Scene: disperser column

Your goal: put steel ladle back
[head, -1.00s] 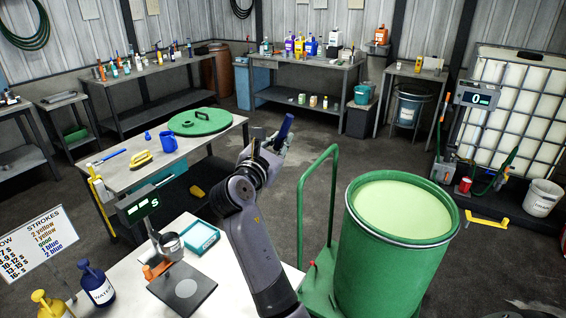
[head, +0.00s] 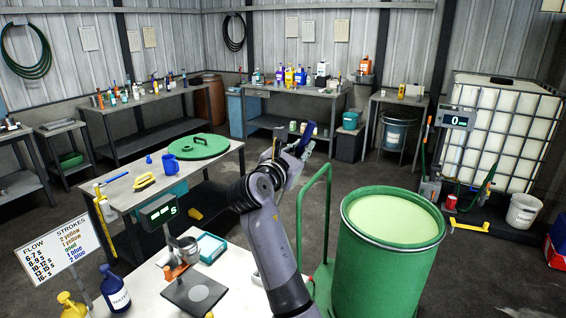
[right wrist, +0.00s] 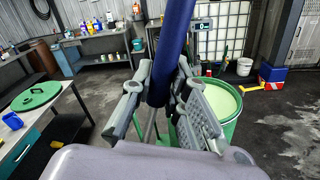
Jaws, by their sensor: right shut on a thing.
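My right gripper (head: 296,155) is held up in the air, left of the green drum (head: 392,240). It is shut on a thick dark-blue handle (head: 306,137), which also shows upright between the fingers in the right wrist view (right wrist: 171,50). A thin grey rod seems to run below the handle. I take this to be the steel ladle, but no bowl is visible. The drum is open and full of pale green liquid. My left gripper is not in view.
A green trolley rail (head: 328,215) stands between my right arm and the drum. The left table (head: 120,190) holds a green lid (head: 195,146) and a blue jug (head: 170,164). A front table (head: 240,275) holds a metal cup (head: 187,248). Open floor lies at the right.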

